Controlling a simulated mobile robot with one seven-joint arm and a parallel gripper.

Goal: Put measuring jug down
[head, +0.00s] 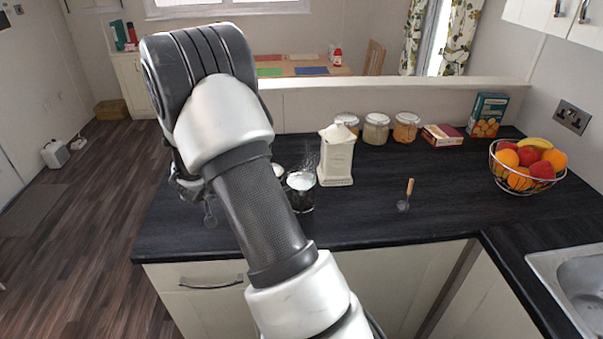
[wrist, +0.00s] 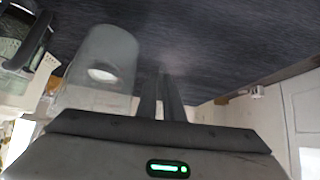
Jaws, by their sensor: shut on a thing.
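The measuring jug (wrist: 112,48) is a clear, cloudy vessel just left of my gripper's fingers in the wrist view, with a pale round patch showing through it. My gripper (wrist: 163,78) has its two dark fingers close together, shut beside the jug's wall, apparently on its handle; the grip itself is hard to make out. The dark worktop (head: 390,205) fills the top of the wrist view. I cannot tell whether the jug touches it. In the head view my arm hides most of the gripper and the jug, at the worktop's left end.
Several jars (head: 376,129), boxes (head: 488,113) and a fruit bowl (head: 527,166) stand behind. The left front worktop is clear.

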